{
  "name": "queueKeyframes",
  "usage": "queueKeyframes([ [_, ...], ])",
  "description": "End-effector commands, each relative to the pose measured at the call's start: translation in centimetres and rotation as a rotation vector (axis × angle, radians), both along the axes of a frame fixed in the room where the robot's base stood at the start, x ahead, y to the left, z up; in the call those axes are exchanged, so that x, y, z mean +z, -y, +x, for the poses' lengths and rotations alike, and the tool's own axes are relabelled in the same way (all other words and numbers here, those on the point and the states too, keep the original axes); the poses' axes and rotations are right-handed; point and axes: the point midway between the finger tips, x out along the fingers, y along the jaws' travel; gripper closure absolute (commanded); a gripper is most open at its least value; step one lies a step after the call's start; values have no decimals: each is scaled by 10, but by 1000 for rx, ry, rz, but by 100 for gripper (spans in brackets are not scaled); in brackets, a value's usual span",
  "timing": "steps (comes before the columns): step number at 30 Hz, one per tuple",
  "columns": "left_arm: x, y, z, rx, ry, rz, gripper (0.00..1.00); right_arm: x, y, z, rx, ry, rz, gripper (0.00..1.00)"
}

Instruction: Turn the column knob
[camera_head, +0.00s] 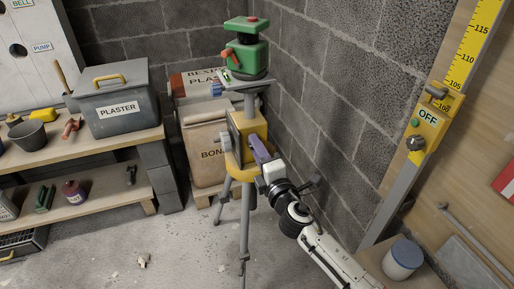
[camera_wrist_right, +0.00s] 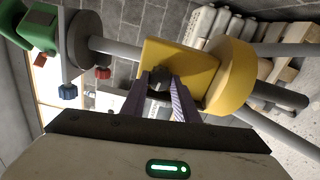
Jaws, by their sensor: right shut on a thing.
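A grey tripod (camera_head: 246,205) stands on the floor near the block wall, with a yellow housing (camera_head: 254,125) around its column. A green instrument (camera_head: 245,56) sits on top of the column. My right gripper (camera_head: 259,150) reaches the housing from the lower right, its purple fingers against the housing's near side. In the right wrist view, the fingers of this gripper (camera_wrist_right: 160,88) are shut on a small dark knob (camera_wrist_right: 159,77) on the yellow housing (camera_wrist_right: 185,57). The knob is hidden in the head view. My left gripper is not in view.
A workbench (camera_head: 95,148) with a grey plaster box (camera_head: 112,105) stands at the left. Stacked bags (camera_head: 205,150) are behind the tripod. Small debris lies on the floor.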

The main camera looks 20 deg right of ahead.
Motion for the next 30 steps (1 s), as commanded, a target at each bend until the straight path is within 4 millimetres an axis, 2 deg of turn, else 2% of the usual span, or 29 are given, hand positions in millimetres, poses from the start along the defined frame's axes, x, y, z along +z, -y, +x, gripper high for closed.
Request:
queueKeyframes([
  [21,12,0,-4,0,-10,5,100,0,1,0,1,21,-684,95],
  [30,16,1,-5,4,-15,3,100,-1,1,0,2,29,-925,95],
])
